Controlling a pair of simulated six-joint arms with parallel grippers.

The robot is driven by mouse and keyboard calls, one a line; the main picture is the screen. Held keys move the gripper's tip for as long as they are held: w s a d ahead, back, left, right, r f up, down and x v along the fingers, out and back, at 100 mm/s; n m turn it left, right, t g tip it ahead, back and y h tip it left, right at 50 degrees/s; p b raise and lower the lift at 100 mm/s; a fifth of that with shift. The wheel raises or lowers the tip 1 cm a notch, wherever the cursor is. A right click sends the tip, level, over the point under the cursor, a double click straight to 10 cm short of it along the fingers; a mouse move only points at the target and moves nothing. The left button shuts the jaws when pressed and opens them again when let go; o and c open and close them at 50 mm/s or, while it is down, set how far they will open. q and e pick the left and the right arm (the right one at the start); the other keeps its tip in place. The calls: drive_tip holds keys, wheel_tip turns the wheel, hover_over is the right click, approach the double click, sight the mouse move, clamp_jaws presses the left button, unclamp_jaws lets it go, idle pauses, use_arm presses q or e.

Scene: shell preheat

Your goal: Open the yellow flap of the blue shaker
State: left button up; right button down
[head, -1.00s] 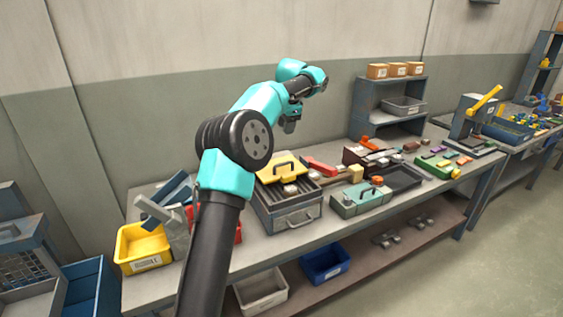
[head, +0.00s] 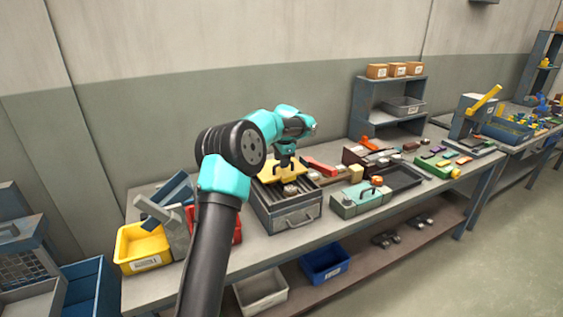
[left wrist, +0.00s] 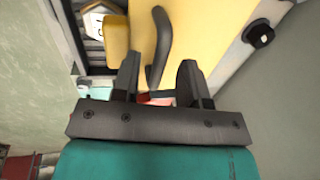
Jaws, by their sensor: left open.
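The shaker (head: 283,218) is a grey-blue box with a front handle on the bench in the head view. Its yellow flap (head: 269,177) lies over the top; in the left wrist view the flap (left wrist: 210,35) fills the upper part. A dark curved handle (left wrist: 160,40) stands on the flap. My left gripper (head: 285,165) is open just above the flap. In the left wrist view its fingers (left wrist: 160,72) are either side of the handle's near end; I cannot tell whether they touch it. My right gripper is not in view.
A yellow bin (head: 135,266) stands left of the shaker. A teal box (head: 350,207) and a dark tray (head: 408,182) lie to its right. A grey shelf (head: 360,100) stands behind. White and blue bins (head: 325,258) sit on the lower shelf.

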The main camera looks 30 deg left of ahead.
use_arm(q)
drive_tip(key=shift+f, duration=0.4)
drive_tip(key=shift+c, duration=0.2)
clamp_jaws()
